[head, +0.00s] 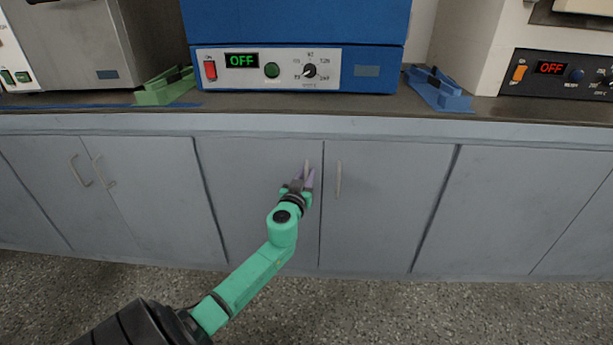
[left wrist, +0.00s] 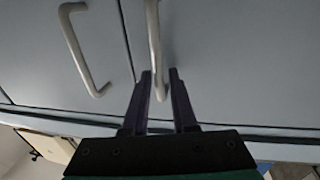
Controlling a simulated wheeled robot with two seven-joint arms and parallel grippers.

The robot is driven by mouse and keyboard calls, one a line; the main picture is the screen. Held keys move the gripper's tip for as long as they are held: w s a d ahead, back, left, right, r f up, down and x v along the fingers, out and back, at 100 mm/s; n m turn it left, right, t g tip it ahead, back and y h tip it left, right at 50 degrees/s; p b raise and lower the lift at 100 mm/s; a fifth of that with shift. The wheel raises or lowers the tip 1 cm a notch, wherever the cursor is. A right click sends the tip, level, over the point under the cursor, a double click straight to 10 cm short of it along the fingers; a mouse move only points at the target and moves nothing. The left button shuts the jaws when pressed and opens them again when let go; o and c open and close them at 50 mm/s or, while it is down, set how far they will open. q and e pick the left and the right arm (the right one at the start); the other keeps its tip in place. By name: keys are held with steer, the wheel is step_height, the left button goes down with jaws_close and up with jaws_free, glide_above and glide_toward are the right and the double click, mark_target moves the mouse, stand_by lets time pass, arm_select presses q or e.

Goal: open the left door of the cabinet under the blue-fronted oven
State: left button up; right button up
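The cabinet under the blue-fronted oven (head: 296,20) has two grey doors, both shut. The left door (head: 250,215) has a pale bar handle (head: 307,165) near its right edge. My left gripper (head: 305,180) is at this handle, its purple fingers pointing toward the door. In the left wrist view the open fingers (left wrist: 161,95) stand on either side of one end of the left door's handle (left wrist: 154,35). A gap shows on each side of the bar. The right door (head: 385,215) has its own handle (head: 339,180), which also shows in the left wrist view (left wrist: 80,50). My right gripper is out of view.
The counter edge (head: 480,128) runs above the doors. A green tray (head: 165,92) and a blue tray (head: 437,92) stand on the counter beside the oven. Another cabinet (head: 120,190) is at the left. The speckled floor (head: 400,310) before the doors looks clear.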

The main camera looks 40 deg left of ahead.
arm_select(q)
steer(key=shift+c, duration=0.3)
jaws_close()
stand_by(1.1)
